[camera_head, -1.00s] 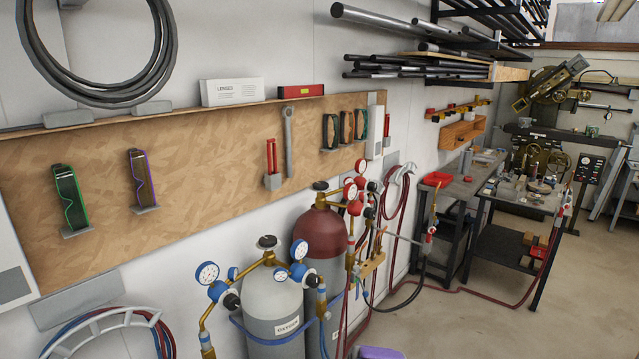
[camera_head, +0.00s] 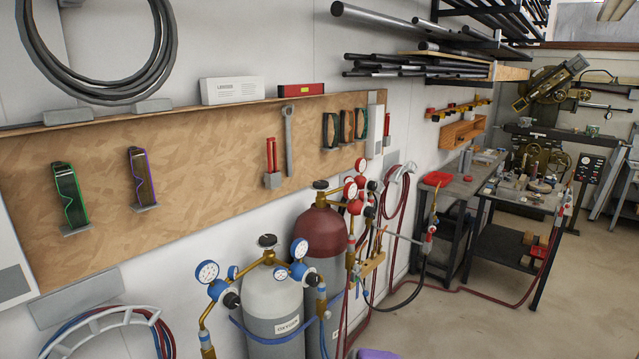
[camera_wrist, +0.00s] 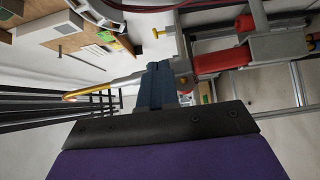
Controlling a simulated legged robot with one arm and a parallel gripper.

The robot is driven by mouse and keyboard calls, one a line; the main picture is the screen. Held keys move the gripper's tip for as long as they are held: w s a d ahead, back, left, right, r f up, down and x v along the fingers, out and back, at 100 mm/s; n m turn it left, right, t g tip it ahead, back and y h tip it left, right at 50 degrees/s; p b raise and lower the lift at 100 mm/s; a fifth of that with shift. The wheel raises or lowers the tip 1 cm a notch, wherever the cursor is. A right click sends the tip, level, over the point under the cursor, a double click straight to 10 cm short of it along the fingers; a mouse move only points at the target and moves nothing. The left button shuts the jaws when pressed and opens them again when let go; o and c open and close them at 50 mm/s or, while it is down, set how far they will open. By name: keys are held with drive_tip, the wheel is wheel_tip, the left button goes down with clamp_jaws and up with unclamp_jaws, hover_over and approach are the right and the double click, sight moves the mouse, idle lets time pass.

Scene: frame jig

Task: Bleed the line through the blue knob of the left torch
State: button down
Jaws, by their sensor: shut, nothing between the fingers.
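My gripper (camera_wrist: 156,88) shows in the wrist view with its dark blue fingers together and nothing seen between them. A brass tube (camera_wrist: 97,88) runs to the left just past the fingertips, and a red cylindrical part (camera_wrist: 222,61) lies to their right. They look like torch parts, but I cannot tell which torch. In the head view a torch with a brass tip (camera_head: 431,236) stands at the near bench's front edge. Another torch-like fitting (camera_head: 567,192) is at the far right bench. I cannot make out a blue knob on either. My gripper's fingers are outside the head view.
A grey oxygen cylinder (camera_head: 272,308) and a maroon-topped cylinder (camera_head: 320,235) with gauges stand by the wall at lower middle. Red hoses (camera_head: 460,291) cross the floor. The benches (camera_head: 462,180) hold small parts. Open floor lies at the lower right.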

idle(0.4)
drive_tip(key=w+d+p, duration=0.1)
drive_tip(key=d, duration=0.5)
drive_tip(key=shift+f+p, duration=0.2)
drive_tip(key=shift+p, duration=0.1)
drive_tip(key=shift+w, duration=0.1)
